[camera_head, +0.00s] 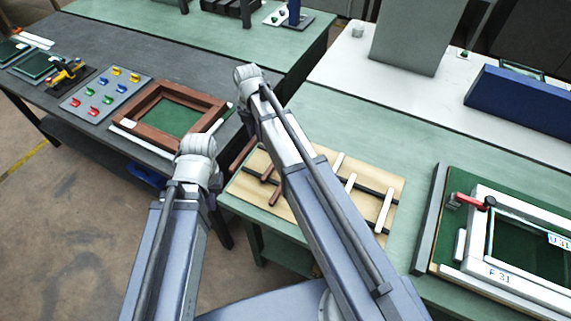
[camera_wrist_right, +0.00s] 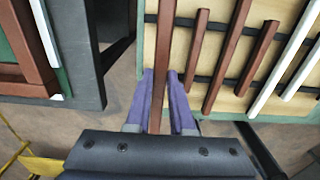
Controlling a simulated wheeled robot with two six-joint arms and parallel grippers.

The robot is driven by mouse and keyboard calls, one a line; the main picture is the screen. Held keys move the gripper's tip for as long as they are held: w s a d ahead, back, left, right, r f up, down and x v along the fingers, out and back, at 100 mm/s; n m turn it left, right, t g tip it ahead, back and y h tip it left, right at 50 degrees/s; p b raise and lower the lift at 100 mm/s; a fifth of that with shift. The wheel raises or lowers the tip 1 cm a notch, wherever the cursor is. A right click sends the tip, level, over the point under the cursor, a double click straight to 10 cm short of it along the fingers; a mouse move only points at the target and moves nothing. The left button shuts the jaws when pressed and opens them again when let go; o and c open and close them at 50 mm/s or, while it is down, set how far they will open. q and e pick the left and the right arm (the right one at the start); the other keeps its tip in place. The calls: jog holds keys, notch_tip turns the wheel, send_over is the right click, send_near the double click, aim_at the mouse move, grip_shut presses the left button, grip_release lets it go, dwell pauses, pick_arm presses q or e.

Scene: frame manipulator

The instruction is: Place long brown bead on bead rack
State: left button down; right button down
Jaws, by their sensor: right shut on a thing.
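The bead rack (camera_head: 315,207) is a pale wooden board with dark crossbars on the green table, partly hidden by my right arm. In the right wrist view the rack (camera_wrist_right: 178,42) fills the top right. My right gripper (camera_wrist_right: 162,75) is shut on a long brown bead (camera_wrist_right: 162,40), which lies along or over the rack's left edge. I cannot tell if it touches the rack. Part of a brown bead shows left of my right arm in the head view (camera_head: 241,155). Both gripper tips are out of sight in the head view.
Shorter brown beads (camera_wrist_right: 228,57) and white beads (camera_wrist_right: 286,62) lie across the rack. A brown wooden frame (camera_head: 140,138) with white strips lies on the dark table to the left. A window-frame fixture (camera_head: 480,268) stands on the right. A floor gap separates the tables.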

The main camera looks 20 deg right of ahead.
jog(key=shift+f+b, duration=4.95)
jog(key=shift+f, duration=0.15)
jog(key=shift+r, duration=0.15)
jog(key=c, duration=0.8)
grip_release()
jog(key=shift+r, duration=0.1)
notch_tip(320, 180, up, 12)
jog(key=p, duration=1.2)
jog(key=shift+s+a+m, duration=0.15)
jog(key=shift+s+m, duration=0.15)
jog(key=shift+s, duration=0.1)
jog(key=s+a+m, duration=0.1)
jog(key=s+m, duration=0.5)
jog(key=m, duration=0.1)
jog(key=s+a+m, duration=0.2)
jog(key=s+m, duration=0.5)
jog(key=m, duration=0.1)
jog(key=s+a+m+h, duration=0.1)
jog(key=s+a+m, duration=0.1)
jog(key=s+m, duration=0.5)
jog(key=shift+a+m, duration=0.15)
jog(key=shift+m, duration=0.15)
